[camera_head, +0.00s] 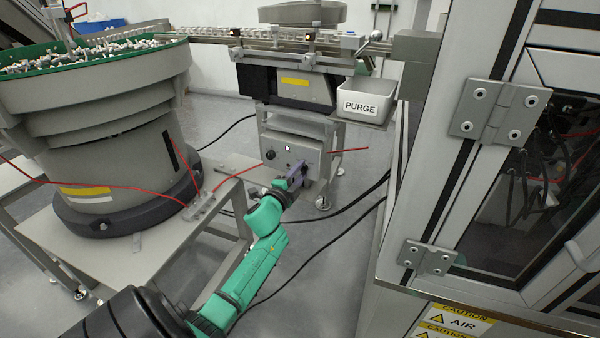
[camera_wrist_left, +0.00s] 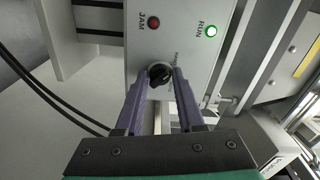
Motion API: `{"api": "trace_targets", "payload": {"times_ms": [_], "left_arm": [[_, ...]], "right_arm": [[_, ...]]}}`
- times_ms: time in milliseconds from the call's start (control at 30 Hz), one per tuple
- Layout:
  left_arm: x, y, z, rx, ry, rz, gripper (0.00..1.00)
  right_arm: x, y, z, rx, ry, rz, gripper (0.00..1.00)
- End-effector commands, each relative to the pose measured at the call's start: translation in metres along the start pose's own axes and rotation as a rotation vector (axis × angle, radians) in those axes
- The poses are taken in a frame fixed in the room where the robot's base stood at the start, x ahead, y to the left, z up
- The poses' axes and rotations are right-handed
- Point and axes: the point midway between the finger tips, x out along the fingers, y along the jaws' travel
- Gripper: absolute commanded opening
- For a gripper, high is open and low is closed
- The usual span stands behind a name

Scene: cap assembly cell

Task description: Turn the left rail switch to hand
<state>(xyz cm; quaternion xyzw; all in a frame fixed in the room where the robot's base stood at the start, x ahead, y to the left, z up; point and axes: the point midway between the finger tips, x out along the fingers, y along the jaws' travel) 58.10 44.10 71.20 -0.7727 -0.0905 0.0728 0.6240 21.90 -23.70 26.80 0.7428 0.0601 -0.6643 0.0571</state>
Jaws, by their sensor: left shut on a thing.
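The rail switch is a black rotary knob (camera_wrist_left: 159,75) on a pale grey control box (camera_head: 309,151), whose front also shows in the wrist view (camera_wrist_left: 183,15). My left gripper (camera_head: 299,172) reaches the lower part of the box front. In the wrist view its two purple fingers (camera_wrist_left: 164,78) stand on either side of the knob, shut on it. The small lettering around the knob is partly covered and too small to read surely. A red JAM lamp (camera_wrist_left: 153,22) and a lit green RUN lamp (camera_wrist_left: 211,31) sit beyond the knob. My right gripper is not in view.
A bowl feeder (camera_head: 120,85) full of small parts stands at the left on a table (camera_head: 120,255). A PURGE bin (camera_head: 370,92) hangs near the box. A framed machine door (camera_head: 545,170) closes off the right. Black cables (camera_head: 345,225) lie on the floor.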

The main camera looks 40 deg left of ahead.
Motion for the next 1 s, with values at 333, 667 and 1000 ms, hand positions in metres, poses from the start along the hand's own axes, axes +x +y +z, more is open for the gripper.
{"api": "trace_targets", "payload": {"times_ms": [333,667,1000], "left_arm": [[0.000,0.001,0.000,-0.001,-0.001,0.002,0.64],[-0.010,0.001,0.000,-0.001,0.000,0.003,0.64],[-0.099,0.002,0.000,-0.002,-0.003,0.006,0.64]], "right_arm": [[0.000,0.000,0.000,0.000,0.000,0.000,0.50],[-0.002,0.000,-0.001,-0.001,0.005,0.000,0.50],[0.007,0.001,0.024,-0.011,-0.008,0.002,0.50]]}}
